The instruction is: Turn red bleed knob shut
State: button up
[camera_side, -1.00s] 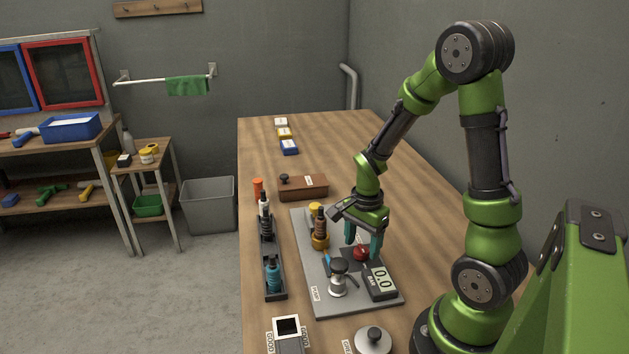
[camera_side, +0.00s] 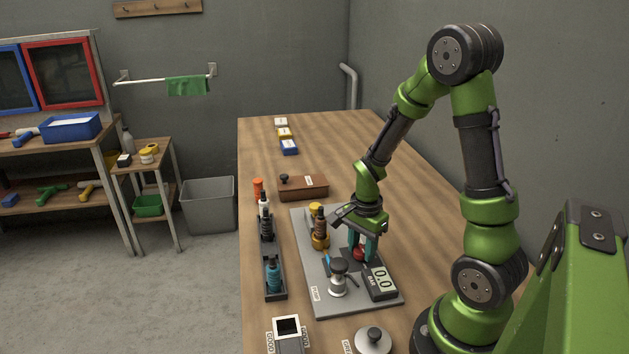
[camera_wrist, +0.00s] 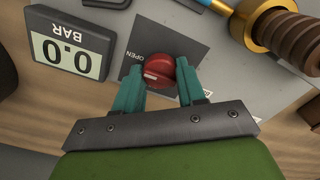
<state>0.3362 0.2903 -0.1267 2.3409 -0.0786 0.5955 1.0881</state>
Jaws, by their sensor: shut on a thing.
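The red bleed knob (camera_wrist: 163,71) sits on a dark square plate marked OPEN (camera_wrist: 140,52) in the wrist view. In the side view the knob (camera_side: 359,254) shows low between my fingers on the grey board (camera_side: 318,280). My gripper (camera_wrist: 160,85) is shut on the knob, with one teal finger on each side of it. In the side view my gripper (camera_side: 361,250) points down from above. The gauge (camera_wrist: 68,47) beside the knob reads 0.0 BAR, and it also shows in the side view (camera_side: 380,281).
A brass fitting with a ribbed brown part (camera_side: 319,230) stands left of my gripper. A silver fitting with a lever (camera_side: 338,279) stands nearer the camera. A black tray (camera_side: 276,288) with bottle-like parts and a brown box (camera_side: 303,187) lie farther left and behind.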

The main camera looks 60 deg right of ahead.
aim_at(362, 248)
jog(key=shift+n, duration=0.3)
jog(key=n, duration=0.3)
jog(key=shift+n, duration=0.3)
jog(key=n, duration=1.3)
jog(key=shift+n, duration=0.3)
jog(key=o, duration=1.1)
jog(key=shift+c, duration=0.2)
jog(key=shift+r, duration=0.15)
notch_tip(362, 248, up, 17)
